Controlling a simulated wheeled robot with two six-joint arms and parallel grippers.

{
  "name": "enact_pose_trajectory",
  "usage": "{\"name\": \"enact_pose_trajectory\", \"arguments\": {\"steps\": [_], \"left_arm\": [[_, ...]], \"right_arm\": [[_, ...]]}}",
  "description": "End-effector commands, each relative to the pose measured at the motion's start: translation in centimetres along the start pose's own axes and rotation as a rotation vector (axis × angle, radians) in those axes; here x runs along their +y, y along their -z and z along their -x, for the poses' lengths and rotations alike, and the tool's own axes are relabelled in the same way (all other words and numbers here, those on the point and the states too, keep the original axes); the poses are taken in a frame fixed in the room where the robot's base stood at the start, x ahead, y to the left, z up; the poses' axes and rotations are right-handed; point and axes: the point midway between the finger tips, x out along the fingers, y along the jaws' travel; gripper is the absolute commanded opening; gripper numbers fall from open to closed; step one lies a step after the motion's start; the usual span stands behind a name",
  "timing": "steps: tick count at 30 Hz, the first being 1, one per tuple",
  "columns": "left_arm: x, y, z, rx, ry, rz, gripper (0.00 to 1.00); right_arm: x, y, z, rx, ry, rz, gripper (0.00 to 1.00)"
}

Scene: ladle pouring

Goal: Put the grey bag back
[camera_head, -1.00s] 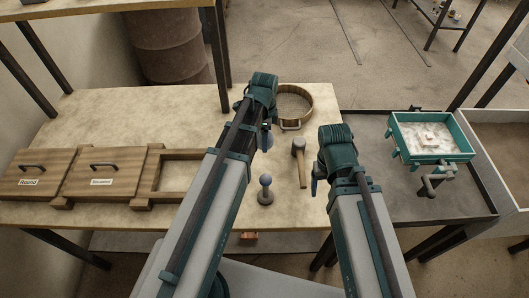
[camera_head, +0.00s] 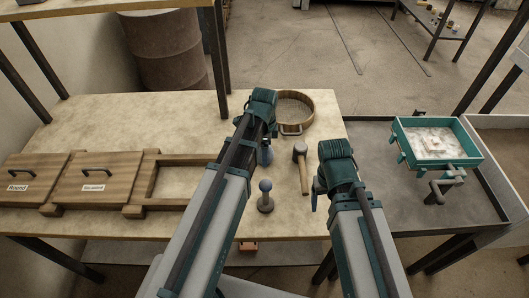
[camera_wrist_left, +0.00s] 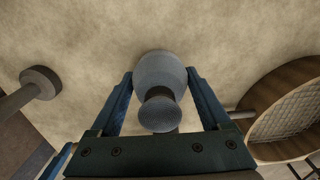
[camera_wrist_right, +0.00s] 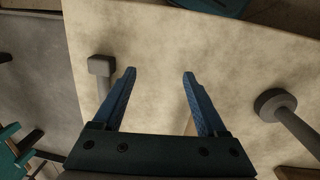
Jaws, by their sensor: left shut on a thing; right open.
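The grey bag (camera_head: 265,155) has a round body, a narrow neck and a flared top. My left gripper (camera_head: 267,141) is shut on it. In the left wrist view the grey bag (camera_wrist_left: 160,70) sits between the fingers, its flared top towards the wrist. I cannot tell whether its bottom touches the table (camera_head: 110,115). My right gripper (camera_wrist_right: 160,76) is open and empty, over the right part of the table. In the head view the right gripper (camera_head: 316,190) hides most of its fingers behind the wrist.
A round wooden sieve (camera_head: 313,108) lies beyond the bag. A mallet (camera_head: 301,160) lies between my grippers, and a knobbed tamper (camera_head: 265,197) stands nearer me. Wooden frames (camera_head: 150,180) lie at left. A teal box (camera_head: 440,160) stands on the grey bench at right. The table's back left is clear.

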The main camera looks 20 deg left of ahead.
Motion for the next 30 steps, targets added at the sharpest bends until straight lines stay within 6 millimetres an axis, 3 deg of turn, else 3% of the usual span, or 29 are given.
{"name": "enact_pose_trajectory", "arguments": {"steps": [1,2,5,19,30], "left_arm": [[0.0,0.0,-0.3,0.0,0.0,0.0,0.23],[0.0,0.0,-0.3,0.0,0.0,0.0,0.82],[0.0,0.0,-0.2,0.0,0.0,0.0,1.0],[0.0,0.0,0.8,0.0,0.0,0.0,1.0],[0.0,0.0,5.6,0.0,0.0,0.0,1.0]], "right_arm": [[0.0,0.0,-0.3,0.0,0.0,0.0,0.75],[0.0,0.0,-0.3,0.0,0.0,0.0,0.75],[0.0,0.0,-0.2,0.0,0.0,0.0,0.75],[0.1,-0.1,0.8,0.0,0.0,0.0,0.75],[0.5,-0.3,5.5,0.0,0.0,0.0,0.75]]}}
